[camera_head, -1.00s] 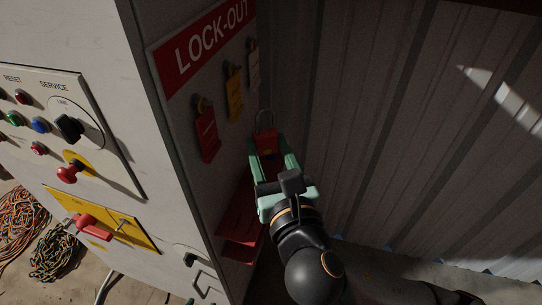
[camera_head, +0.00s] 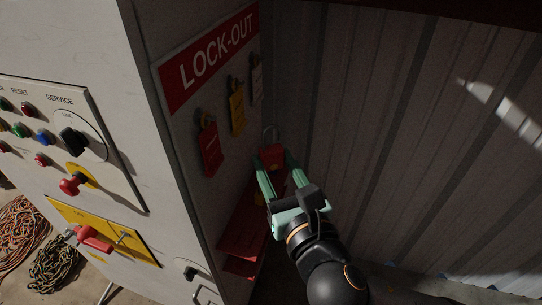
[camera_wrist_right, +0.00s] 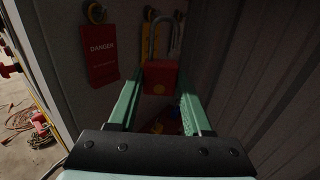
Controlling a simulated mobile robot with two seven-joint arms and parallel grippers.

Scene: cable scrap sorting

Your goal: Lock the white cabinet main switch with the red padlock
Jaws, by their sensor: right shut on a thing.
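The red padlock (camera_head: 272,156) is between the fingers of my right gripper (camera_head: 272,164), which is shut on it beside the cabinet's lock-out side. In the right wrist view the padlock (camera_wrist_right: 160,78) is upright, its grey shackle on top. The white cabinet (camera_head: 95,40) fills the left of the head view. Its main switch, a red handle (camera_head: 92,238) on a yellow plate (camera_head: 135,245), is low on the front face, apart from the padlock. My left gripper is not in view.
Red, yellow and white tags (camera_head: 210,148) hang from the lock-out panel under a red sign (camera_head: 208,58). A red tray (camera_head: 243,235) is below them. Buttons, a black knob (camera_head: 73,141) and a red knob (camera_head: 74,184) protrude from the front. Cable coils (camera_head: 55,265) lie on the floor.

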